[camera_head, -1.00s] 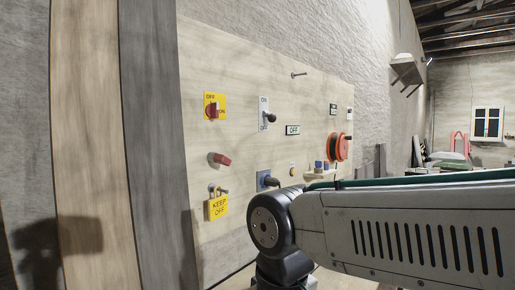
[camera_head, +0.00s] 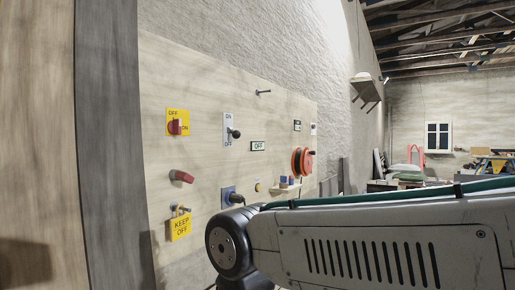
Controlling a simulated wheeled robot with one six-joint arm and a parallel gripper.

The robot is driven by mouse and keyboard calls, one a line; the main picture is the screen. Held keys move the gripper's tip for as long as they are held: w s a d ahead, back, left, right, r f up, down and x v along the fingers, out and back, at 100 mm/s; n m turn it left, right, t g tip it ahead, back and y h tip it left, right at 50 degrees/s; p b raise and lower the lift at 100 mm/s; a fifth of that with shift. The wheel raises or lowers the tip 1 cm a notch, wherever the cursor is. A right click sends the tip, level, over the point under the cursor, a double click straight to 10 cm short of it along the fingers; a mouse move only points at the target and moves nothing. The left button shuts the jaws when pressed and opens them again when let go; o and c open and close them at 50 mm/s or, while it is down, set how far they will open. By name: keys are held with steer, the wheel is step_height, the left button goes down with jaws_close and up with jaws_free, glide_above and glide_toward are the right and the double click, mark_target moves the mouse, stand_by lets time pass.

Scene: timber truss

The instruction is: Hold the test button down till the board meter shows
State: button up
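A pale plywood board (camera_head: 205,75) on the wall carries several controls. A small yellow round piece (camera_head: 258,187), low on the board, may be the test button; its label is too small to read. A small white plate (camera_head: 313,129) with a dark part is at the board's right edge; I cannot tell whether it is the meter. A small dark plate (camera_head: 297,125) is left of it. An OFF sign (camera_head: 258,146) is in the middle. My gripper is out of view; only my arm shows, crossing the lower right and hiding the board's lower right part.
The board also bears a red rotary switch on yellow (camera_head: 177,124), an ON/OFF lever (camera_head: 230,130), a red knob (camera_head: 182,176), a KEEP OFF padlock (camera_head: 180,226), a blue socket plate (camera_head: 231,197) and an orange reel (camera_head: 302,162). A nail (camera_head: 263,92) sticks out above. Timber stands left.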

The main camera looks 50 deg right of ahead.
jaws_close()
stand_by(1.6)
